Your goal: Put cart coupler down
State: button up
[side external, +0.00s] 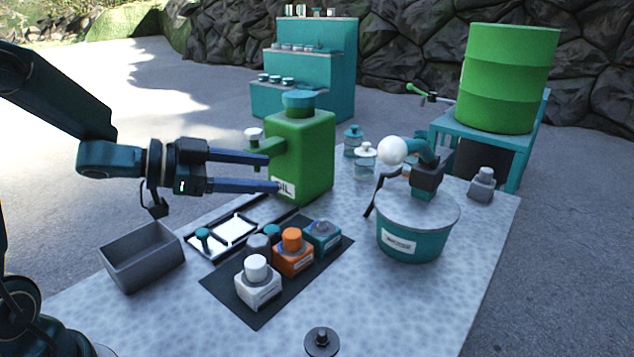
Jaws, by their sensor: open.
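My gripper (272,173) is open, its two blue fingers reaching right, with nothing visibly held between them. The fingertips are at the left side of the green oil can (312,150), overlapping it in this view; I cannot tell whether they touch it. No part is clearly marked as the cart coupler. Small knobbed blocks, white (258,285), orange (293,254) and teal (322,235), stand on a dark mat (225,295) in front of the can. A grey knobbed block (482,183) stands at the table's right edge. A dark round knobbed piece (322,342) is at the front edge.
An empty grey bin (140,258) stands at the left, beside a black-framed tray (235,228). A teal tub (415,240) with a pump stands right of centre. Teal and white jars (365,160) stand behind. A green barrel (505,80) is farther back. The front right tabletop is clear.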

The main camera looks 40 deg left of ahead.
jog(key=n+g, duration=0.1)
jog(key=n, duration=0.1)
send_over(249, 242)
jog(key=s, duration=0.2)
notch_tip(249, 242, down, 7)
jog(key=shift+s+a+f, duration=0.1)
jog(key=shift+a+f, duration=0.15)
jog(key=shift+f, duration=0.55)
jog(key=shift+a+f, duration=0.2)
jog(key=shift+f, duration=0.55)
jog(key=shift+s+a+f, duration=0.1)
jog(key=shift+a+f, duration=0.15)
jog(key=shift+f, duration=0.55)
notch_tip(249, 242, down, 3)
jog(key=shift+r, duration=0.1)
jog(key=shift+x, duration=1.15)
jog(key=shift+w+d, duration=0.2)
jog(key=shift+w, duration=0.15)
grip_shut()
